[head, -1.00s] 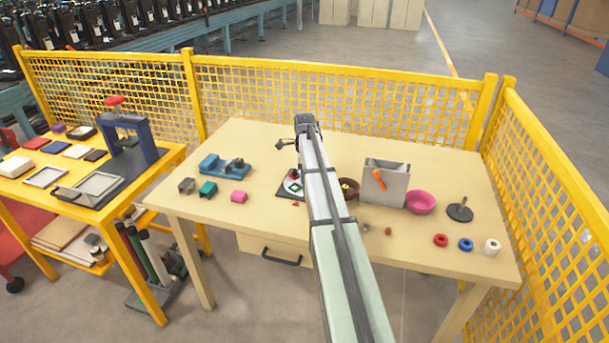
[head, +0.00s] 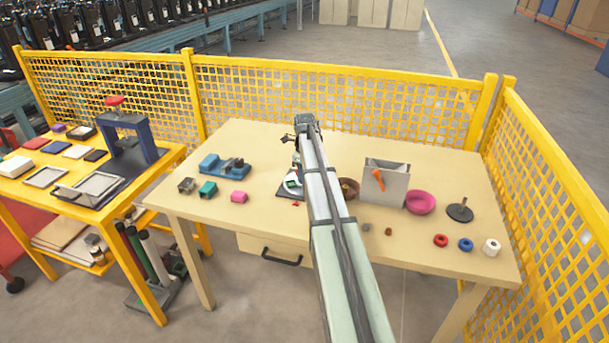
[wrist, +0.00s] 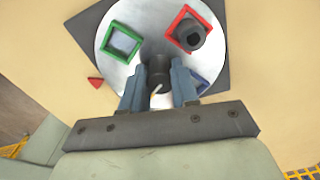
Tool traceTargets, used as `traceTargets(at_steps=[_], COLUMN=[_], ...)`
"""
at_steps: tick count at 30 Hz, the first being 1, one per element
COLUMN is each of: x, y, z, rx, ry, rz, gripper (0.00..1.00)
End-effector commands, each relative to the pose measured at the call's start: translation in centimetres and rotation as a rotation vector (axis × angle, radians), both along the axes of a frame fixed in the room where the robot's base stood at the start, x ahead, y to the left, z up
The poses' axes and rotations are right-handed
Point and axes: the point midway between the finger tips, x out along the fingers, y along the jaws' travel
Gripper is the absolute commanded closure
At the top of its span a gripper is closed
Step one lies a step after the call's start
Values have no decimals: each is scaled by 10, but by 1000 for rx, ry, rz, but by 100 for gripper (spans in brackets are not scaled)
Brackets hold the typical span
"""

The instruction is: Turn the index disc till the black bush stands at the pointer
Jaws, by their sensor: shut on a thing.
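The index disc (wrist: 140,25), silvery and round, lies on a dark square base (wrist: 85,22). It carries a green square frame (wrist: 108,52), a red one (wrist: 177,18) and a blue one (wrist: 204,82). The black bush (wrist: 190,36) stands at the red frame, at the upper right of the disc. The red triangular pointer (wrist: 95,84) lies beside the disc at the lower left, nearest the green frame. My gripper (wrist: 159,84) is shut on the dark central knob (wrist: 159,66). In the head view my arm hides part of the disc (head: 290,176).
A brown bowl (head: 349,186), a grey box with an orange handle (head: 395,189) and a pink bowl (head: 420,201) stand right of the disc. A blue fixture (head: 222,166) and small blocks stand left. Yellow mesh fencing (head: 330,100) borders the table behind.

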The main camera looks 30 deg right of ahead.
Motion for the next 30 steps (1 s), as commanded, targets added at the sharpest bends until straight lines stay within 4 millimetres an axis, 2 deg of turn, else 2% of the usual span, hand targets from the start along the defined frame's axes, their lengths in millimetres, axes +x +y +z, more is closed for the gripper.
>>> traceTargets(at_steps=[30], x=[0], y=[-1], z=[0], rx=[-2], ry=[0], rz=[-508], gripper=[100])
